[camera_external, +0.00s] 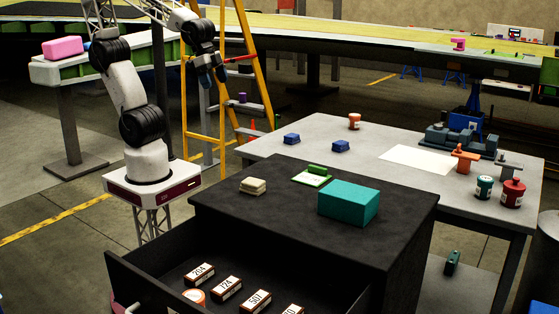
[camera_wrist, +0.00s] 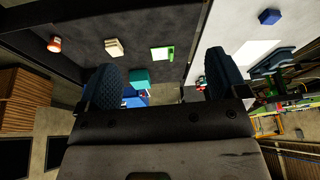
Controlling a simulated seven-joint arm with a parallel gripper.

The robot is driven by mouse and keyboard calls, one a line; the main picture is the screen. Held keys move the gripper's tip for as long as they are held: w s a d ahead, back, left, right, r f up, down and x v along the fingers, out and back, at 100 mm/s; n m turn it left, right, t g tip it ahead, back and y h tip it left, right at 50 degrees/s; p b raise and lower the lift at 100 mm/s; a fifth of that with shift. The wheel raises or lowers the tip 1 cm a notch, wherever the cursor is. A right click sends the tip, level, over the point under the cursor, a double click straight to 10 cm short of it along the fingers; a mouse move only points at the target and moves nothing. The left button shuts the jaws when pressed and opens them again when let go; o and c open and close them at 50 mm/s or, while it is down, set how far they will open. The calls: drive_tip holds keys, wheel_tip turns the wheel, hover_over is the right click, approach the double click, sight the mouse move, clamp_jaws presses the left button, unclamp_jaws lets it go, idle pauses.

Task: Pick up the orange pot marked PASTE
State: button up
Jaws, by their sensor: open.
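An orange pot (camera_external: 194,296) with a white label stands in the open drawer, partly hidden by the drawer's front panel. Another orange-red pot (camera_external: 355,121) with a pale band stands at the back of the grey table. I cannot read the marking on either, so I cannot tell which says PASTE. An orange pot (camera_wrist: 55,44) also shows at the upper left of the wrist view. My gripper (camera_external: 206,76) is raised, away from both pots. In the wrist view its blue fingers (camera_wrist: 163,80) are wide apart with nothing held between them.
The black cabinet (camera_external: 230,209) bears a cream stack (camera_external: 253,186), a green-edged pad (camera_external: 312,177) and a teal box (camera_external: 348,204). Numbered boxes (camera_external: 227,288) lie in the drawer. The grey table (camera_external: 290,155) holds blue blocks, a vise (camera_external: 452,139) and more pots. A yellow ladder (camera_external: 187,100) stands behind my arm.

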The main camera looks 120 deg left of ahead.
drive_tip(key=w+a+f+n+t+y, duration=0.1)
drive_tip(key=w+a+f+n, duration=0.1)
drive_tip(key=w+a, duration=0.7)
drive_tip(key=w+a+f+n+t+y, duration=0.15)
drive_tip(key=w+a, duration=0.35)
drive_tip(key=a, duration=0.8)
drive_tip(key=w+a+f+n+y, duration=0.1)
drive_tip(key=w+a+f+y, duration=0.15)
drive_tip(key=w+a, duration=0.6)
drive_tip(key=n+t+y, duration=0.2)
drive_tip(key=n+y, duration=0.1)
approach(354, 115)
drive_tip(key=x, duration=0.3)
drive_tip(key=shift+s+a, duration=0.1)
drive_tip(key=shift+s, duration=0.05)
drive_tip(key=shift+x, duration=1.25)
drive_tip(key=shift+a, duration=0.1)
drive_tip(key=shift+x, duration=2.55)
